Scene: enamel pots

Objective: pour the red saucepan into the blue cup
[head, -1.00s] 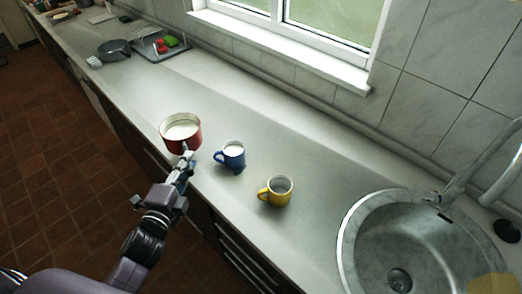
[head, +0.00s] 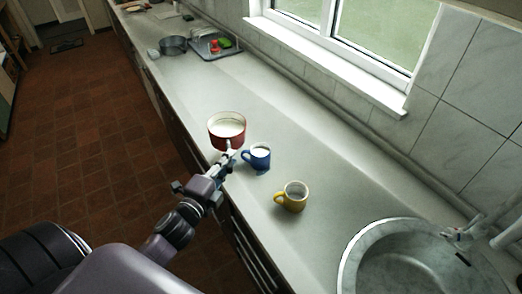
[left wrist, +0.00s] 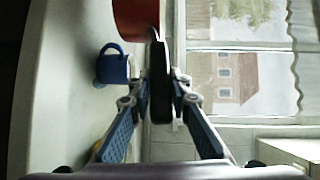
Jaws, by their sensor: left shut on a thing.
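The red saucepan (head: 239,136) has a pale interior and looks roughly upright over the counter, left of the blue cup. I cannot tell whether its base touches the counter. My left gripper (head: 230,157) is shut on its handle. In the left wrist view the dark handle (left wrist: 160,85) runs between the fingers, with the red pan wall (left wrist: 135,17) at the top. The blue cup (head: 260,160) stands upright on the counter, close beside the pan, and its inside looks white. It also shows in the left wrist view (left wrist: 114,68). My right gripper is not in view.
A yellow mug (head: 294,198) stands right of the blue cup. The sink (head: 352,250) is at the lower right. A dark pan (head: 173,47) and a rack (head: 207,53) with red and green items are farther back. The counter (head: 310,140) behind the cups is clear.

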